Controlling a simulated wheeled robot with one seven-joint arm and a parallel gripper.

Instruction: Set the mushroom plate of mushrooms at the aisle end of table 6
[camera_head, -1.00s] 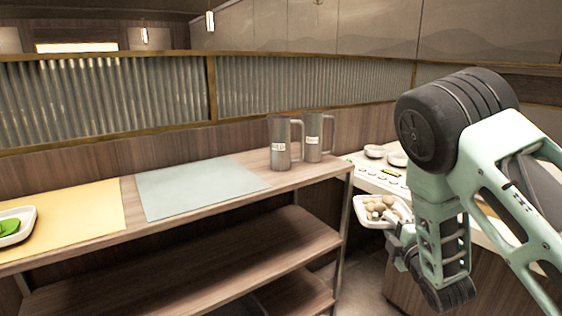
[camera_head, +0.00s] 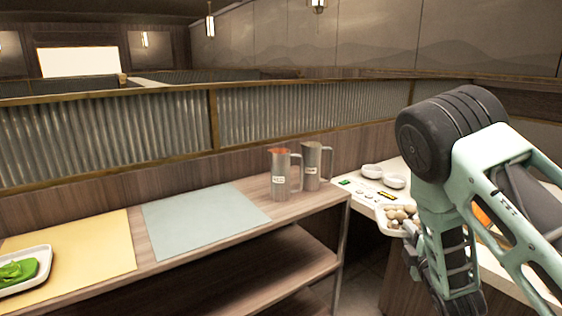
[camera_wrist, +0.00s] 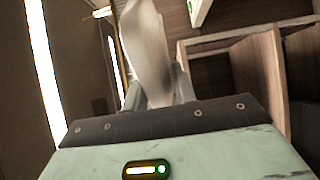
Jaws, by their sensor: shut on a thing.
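A white plate (camera_head: 383,222) with several pale mushrooms (camera_head: 401,215) sits in front of the white-topped table at the right, partly hidden by my arm. My gripper (camera_head: 410,248) is shut on the plate's near edge, its fingertips mostly hidden in the head view. In the wrist view, my gripper (camera_wrist: 160,95) shows with a pale, blurred part of the plate (camera_wrist: 145,45) between its fingers. The white-topped table (camera_head: 352,192) carries two small white bowls (camera_head: 393,181), a yellow label and a green sign. I cannot read a table number.
A wooden shelf unit (camera_head: 185,245) on the left bears a blue-grey mat (camera_head: 200,218), a yellow mat (camera_head: 95,240), a white dish of green leaves (camera_head: 40,258) and two metal jugs (camera_head: 281,172). A corrugated partition (camera_head: 110,140) runs behind. A narrow floor gap separates shelf and table.

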